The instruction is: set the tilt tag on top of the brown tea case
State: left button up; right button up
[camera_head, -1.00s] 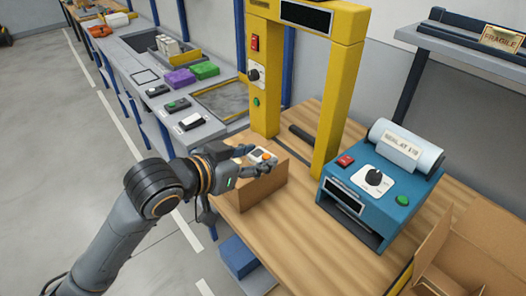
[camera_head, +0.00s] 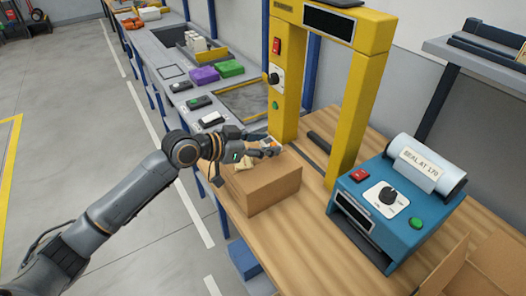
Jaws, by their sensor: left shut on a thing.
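The brown tea case (camera_head: 272,190) is a closed cardboard box standing upright on the wooden bench, beside the yellow arch. The tilt tag (camera_head: 268,144), small and white with an orange part, is between the fingers of my left gripper (camera_head: 266,148). The left gripper is shut on it, over the case's far left part in the picture. I cannot tell whether the tag touches the case's top. Part of the case's top is hidden by the gripper, and a small tan patch (camera_head: 243,161) shows there. My right gripper is out of view.
The yellow arch (camera_head: 283,80) stands close behind the case. A blue machine (camera_head: 383,208) with a white roll stands to the right. An open carton (camera_head: 490,265) is at the lower right. Bare wooden bench (camera_head: 300,235) lies in front of the case.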

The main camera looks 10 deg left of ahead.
aim_at(263, 161)
pick_arm(q)
jog(key=shift+w+a+f, duration=0.2)
jog(key=shift+w+f, duration=0.15)
jog(key=shift+f, duration=0.25)
jog(key=f+p, duration=0.1)
jog(key=f, duration=0.2)
jog(key=shift+w+a+f, duration=0.1)
jog(key=shift+w+f, duration=0.1)
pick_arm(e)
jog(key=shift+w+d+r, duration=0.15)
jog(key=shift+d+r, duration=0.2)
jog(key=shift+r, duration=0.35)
pick_arm(q)
jog(key=shift+f, duration=0.1)
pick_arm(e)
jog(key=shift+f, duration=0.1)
pick_arm(q)
jog(key=o, duration=0.6)
jog(key=shift+f, duration=0.1)
jog(key=shift+c, duration=0.2)
jog(key=o, duration=0.4)
jog(key=shift+o, duration=0.2)
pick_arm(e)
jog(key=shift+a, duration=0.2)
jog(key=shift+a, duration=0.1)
